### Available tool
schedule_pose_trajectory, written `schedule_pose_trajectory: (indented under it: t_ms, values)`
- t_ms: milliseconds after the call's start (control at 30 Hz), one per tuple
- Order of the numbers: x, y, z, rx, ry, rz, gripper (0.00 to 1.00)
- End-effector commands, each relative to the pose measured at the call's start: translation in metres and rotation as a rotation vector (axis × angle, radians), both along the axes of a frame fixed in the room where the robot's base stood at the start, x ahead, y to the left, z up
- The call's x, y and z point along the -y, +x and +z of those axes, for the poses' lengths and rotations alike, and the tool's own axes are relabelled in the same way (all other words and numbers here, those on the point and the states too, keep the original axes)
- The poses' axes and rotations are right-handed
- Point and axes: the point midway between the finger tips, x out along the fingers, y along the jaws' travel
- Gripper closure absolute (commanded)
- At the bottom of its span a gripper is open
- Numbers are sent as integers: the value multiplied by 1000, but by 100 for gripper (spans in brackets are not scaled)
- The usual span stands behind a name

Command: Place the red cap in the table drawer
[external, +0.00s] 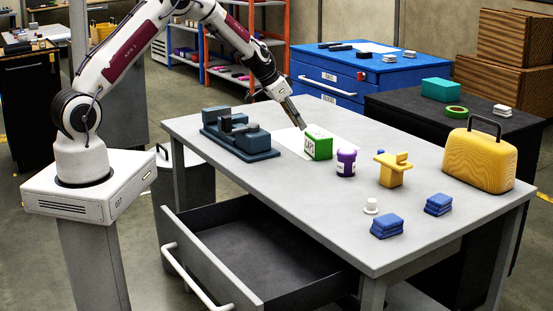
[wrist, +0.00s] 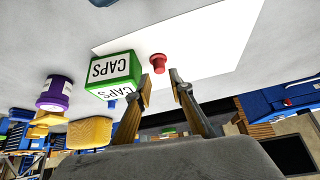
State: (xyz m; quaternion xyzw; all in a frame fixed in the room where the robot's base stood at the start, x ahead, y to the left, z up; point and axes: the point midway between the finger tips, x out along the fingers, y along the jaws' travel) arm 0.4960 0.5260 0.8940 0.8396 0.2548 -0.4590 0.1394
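The red cap (wrist: 158,63) shows in the wrist view, on the white sheet (wrist: 205,42) beside the green and white box marked CAPS (wrist: 112,72). In the external view I cannot make out the cap; the box (external: 318,143) or my gripper may hide it. My gripper (wrist: 161,85) is open and empty, with the cap just beyond and between its fingertips. In the external view my gripper (external: 303,123) is low over the table, at the left side of the CAPS box. The table drawer (external: 250,245) is pulled out, and its visible floor is empty.
On the table (external: 215,168) stand a blue-grey fixture (external: 240,137), a purple jar (external: 346,162), a yellow stand (external: 392,172), a yellow case (external: 478,160), a white cap-like piece (external: 371,206) and blue stacks (external: 387,226). The table front above the drawer is clear.

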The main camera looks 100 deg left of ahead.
Motion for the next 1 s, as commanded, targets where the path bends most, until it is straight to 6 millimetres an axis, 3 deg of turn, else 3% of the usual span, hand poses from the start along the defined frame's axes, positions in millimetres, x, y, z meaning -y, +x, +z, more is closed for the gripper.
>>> schedule_pose_trajectory:
  t_ms: [667, 1000]
  values:
    - [-4, 7, -11, 0, 0, 0, 79]
    - [-13, 24, -30, -1, -1, -1, 79]
